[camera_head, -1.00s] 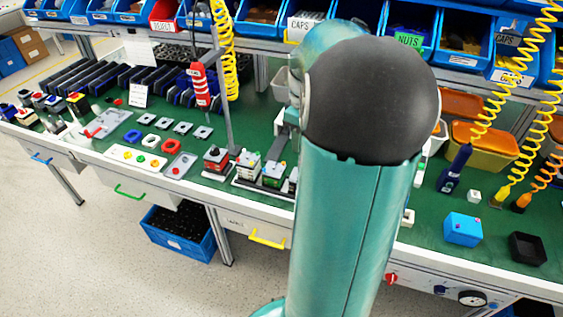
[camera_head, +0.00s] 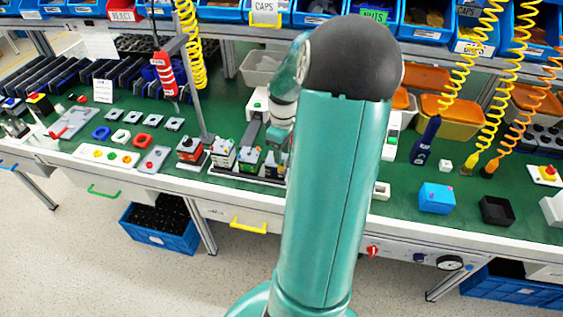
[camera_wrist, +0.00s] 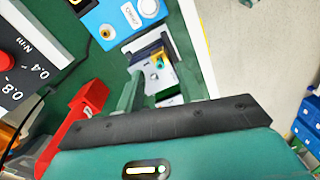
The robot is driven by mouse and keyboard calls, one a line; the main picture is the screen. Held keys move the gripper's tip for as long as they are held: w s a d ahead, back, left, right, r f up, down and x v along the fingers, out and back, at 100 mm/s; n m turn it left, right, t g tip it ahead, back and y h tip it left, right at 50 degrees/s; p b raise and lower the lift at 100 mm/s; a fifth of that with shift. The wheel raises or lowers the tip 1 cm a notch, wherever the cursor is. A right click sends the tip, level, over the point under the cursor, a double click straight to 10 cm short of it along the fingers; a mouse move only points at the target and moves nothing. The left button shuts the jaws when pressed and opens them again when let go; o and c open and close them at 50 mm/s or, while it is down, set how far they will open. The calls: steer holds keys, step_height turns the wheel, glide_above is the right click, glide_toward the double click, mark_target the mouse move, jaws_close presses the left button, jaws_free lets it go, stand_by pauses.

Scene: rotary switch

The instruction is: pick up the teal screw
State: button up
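My gripper (camera_wrist: 160,72) is open in the wrist view, with one pale green finger on each side of a small white, blue and yellow switch assembly (camera_wrist: 165,84). A tiny teal spot (camera_wrist: 160,63) shows on this assembly between the fingers. It may be the teal screw, but it is too small to be sure. I cannot tell whether the fingers touch anything. In the head view my wrist hangs over the right end of a row of small switch assemblies (camera_head: 222,152). The fingertips and the teal screw cannot be made out there; my arm covers part of the row.
A blue box with a round white button (camera_wrist: 122,22) is just beyond the fingers, and a red part (camera_wrist: 80,118) lies at left. A grey post (camera_head: 196,95) with a red tool (camera_head: 165,74) stands left of my arm. The bench's front edge is close by.

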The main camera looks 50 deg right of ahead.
step_height(320, 180, down, 3)
steer(key=shift+a+r, duration=0.1)
steer(key=shift+r, duration=0.05)
jaws_close()
steer(key=shift+r, duration=0.1)
steer(key=shift+r, duration=0.2)
step_height(320, 180, up, 3)
steer(key=shift+r, duration=0.1)
steer(key=s+a+r, duration=0.9)
steer(key=a, duration=0.1)
steer(key=shift+s+a+r, duration=0.15)
steer(key=shift+a, duration=0.1)
steer(key=shift+r, duration=0.1)
